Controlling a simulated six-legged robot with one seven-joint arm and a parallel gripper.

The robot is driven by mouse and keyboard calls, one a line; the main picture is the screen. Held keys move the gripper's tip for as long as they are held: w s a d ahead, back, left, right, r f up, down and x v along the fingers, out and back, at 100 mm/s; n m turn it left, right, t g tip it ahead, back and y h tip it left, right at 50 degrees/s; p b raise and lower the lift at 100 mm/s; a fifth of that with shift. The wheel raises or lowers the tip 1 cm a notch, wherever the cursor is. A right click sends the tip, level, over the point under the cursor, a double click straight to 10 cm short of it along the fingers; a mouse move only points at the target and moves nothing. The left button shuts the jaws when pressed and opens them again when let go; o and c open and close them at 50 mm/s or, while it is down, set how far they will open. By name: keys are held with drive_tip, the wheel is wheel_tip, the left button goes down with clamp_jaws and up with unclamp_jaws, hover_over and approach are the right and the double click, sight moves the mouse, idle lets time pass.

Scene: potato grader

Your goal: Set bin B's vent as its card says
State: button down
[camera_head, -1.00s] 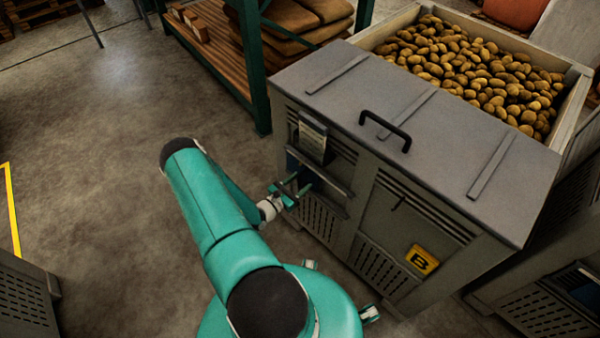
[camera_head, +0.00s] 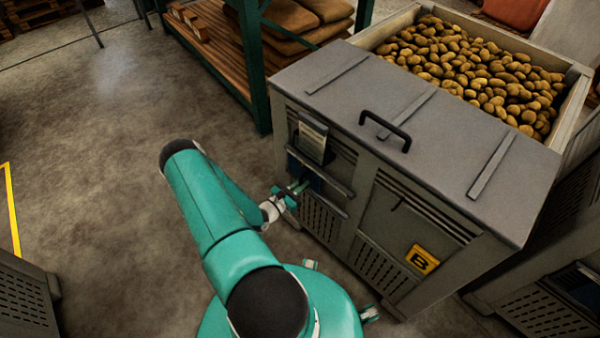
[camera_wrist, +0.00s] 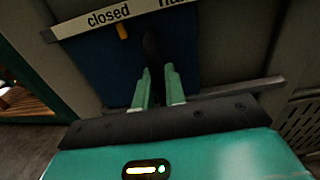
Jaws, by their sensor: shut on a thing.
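Bin B (camera_head: 405,190) is a grey slatted bin with a yellow B plate (camera_head: 421,260) on its front. A pale card (camera_head: 312,138) hangs on the front's left part; its text is too small to read. Below it is the blue vent panel (camera_wrist: 85,62). In the wrist view a label strip (camera_wrist: 75,26) reads "closed", then a cut-off word starting "ha". A small orange pointer (camera_wrist: 122,32) is under "closed". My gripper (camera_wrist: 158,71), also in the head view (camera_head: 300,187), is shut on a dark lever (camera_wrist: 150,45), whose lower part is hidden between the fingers.
A grey rail (camera_wrist: 240,91) runs just below the vent panel. A crate of potatoes (camera_head: 455,65) stands behind the bin. A green rack (camera_head: 255,70) with sacks is at the back left. Open floor (camera_head: 100,150) lies to the left.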

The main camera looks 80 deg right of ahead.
drive_tip(key=shift+s+a, duration=0.65)
drive_tip(key=shift+s, duration=0.35)
drive_tip(key=shift+s+a, duration=0.65)
drive_tip(key=shift+s, duration=0.35)
drive_tip(key=shift+s+a, duration=0.65)
drive_tip(key=shift+s, duration=0.35)
drive_tip(key=shift+a, duration=0.1)
drive_tip(key=shift+s+a, duration=0.5)
drive_tip(key=shift+s, duration=0.3)
drive_tip(key=shift+s+a, duration=0.55)
drive_tip(key=shift+s, duration=0.3)
drive_tip(key=shift+s+a, duration=0.5)
drive_tip(key=shift+s, duration=0.3)
drive_tip(key=c, duration=0.8)
unclamp_jaws()
drive_tip(key=v, duration=2.3)
